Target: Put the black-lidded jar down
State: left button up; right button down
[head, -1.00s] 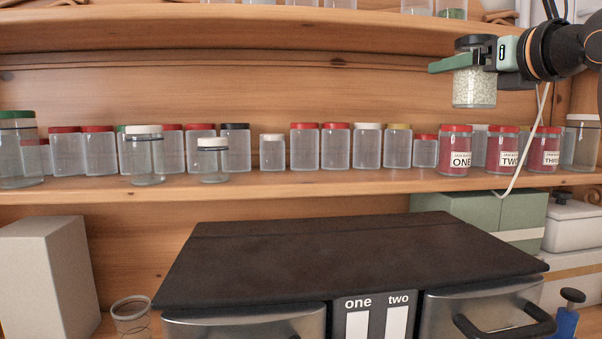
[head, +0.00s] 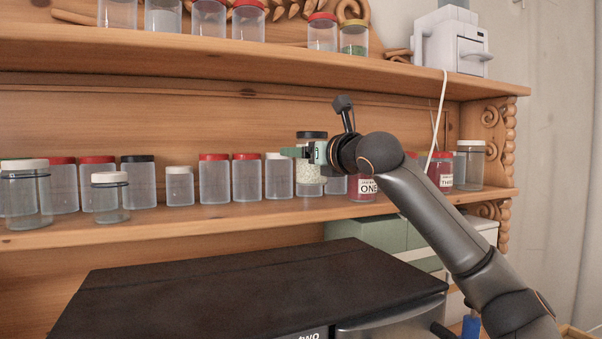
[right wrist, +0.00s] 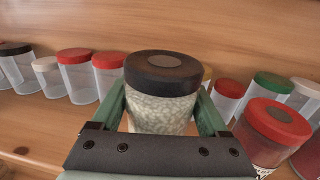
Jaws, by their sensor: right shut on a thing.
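The black-lidded jar (head: 310,172) is filled with pale grains and is upright at the shelf row in the head view. In the right wrist view the jar (right wrist: 162,95) sits between the two green fingers. My right gripper (head: 305,152) is shut on it, near its lid. The jar's base is close to the lower shelf (head: 240,217); I cannot tell whether it touches. My right arm hides part of the row to the right. My left gripper is not in view.
Red-lidded jars (head: 247,178) and a white-lidded jar (head: 279,176) stand just left of the held jar. A red jar labelled ONE (head: 362,188) stands just right. An upper shelf (head: 220,55) runs above. A dark-topped cabinet (head: 250,285) is below.

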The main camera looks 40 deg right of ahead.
aim_at(303, 172)
jog(key=f, duration=0.2)
jog(key=w+f, duration=0.1)
jog(key=f, duration=0.1)
grip_release()
jog(key=shift+f, duration=0.15)
jog(key=shift+s+a, duration=0.1)
jog(key=shift+s, duration=0.3)
jog(key=s+a+b, duration=0.2)
jog(key=s, duration=0.9)
